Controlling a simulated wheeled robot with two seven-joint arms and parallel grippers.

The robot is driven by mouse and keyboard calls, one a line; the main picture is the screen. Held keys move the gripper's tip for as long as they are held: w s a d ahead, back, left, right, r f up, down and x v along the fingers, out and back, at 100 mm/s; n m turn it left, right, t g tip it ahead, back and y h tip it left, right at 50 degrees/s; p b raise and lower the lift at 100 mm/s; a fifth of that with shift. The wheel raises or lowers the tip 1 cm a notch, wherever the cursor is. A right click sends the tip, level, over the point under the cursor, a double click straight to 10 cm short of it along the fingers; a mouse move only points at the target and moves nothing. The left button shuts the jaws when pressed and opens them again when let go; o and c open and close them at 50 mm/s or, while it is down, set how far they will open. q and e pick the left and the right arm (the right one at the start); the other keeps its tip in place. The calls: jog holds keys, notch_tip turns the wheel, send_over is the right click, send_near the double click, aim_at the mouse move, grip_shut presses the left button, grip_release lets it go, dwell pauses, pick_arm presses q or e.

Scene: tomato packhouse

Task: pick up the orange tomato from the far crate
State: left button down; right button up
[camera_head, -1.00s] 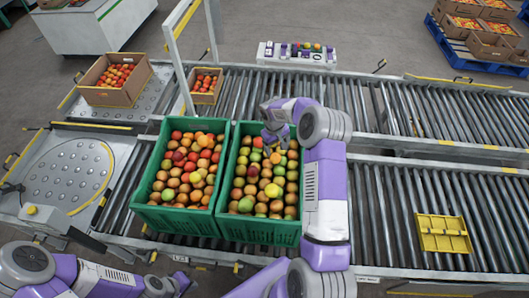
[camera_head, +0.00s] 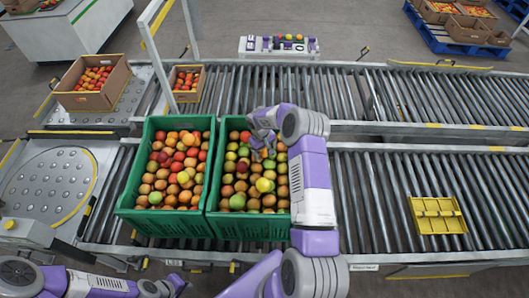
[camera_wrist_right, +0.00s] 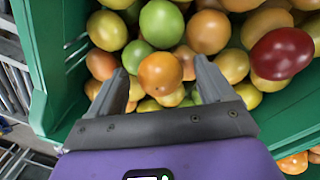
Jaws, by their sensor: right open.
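An orange tomato (camera_wrist_right: 160,73) lies among green, yellow and red tomatoes in the right-hand green crate (camera_head: 250,228). In the right wrist view it sits between the two fingertips of my right gripper (camera_wrist_right: 162,88), with space on both sides. The right gripper (camera_head: 262,154) is open and reaches down over the back part of that crate. In the head view the gripper covers that spot, so I cannot pick out the orange tomato there. My left gripper (camera_head: 176,286) is at the bottom edge, in front of the conveyor; its fingers are not clear.
A second green crate (camera_head: 160,226) full of tomatoes stands close on the left. Cardboard boxes (camera_head: 88,101) of tomatoes stand further back. A yellow tray (camera_head: 437,215) lies on the rollers at right. The rollers between it and my right arm are clear.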

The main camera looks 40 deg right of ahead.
jog(key=c, duration=0.8)
jog(key=shift+c, duration=0.2)
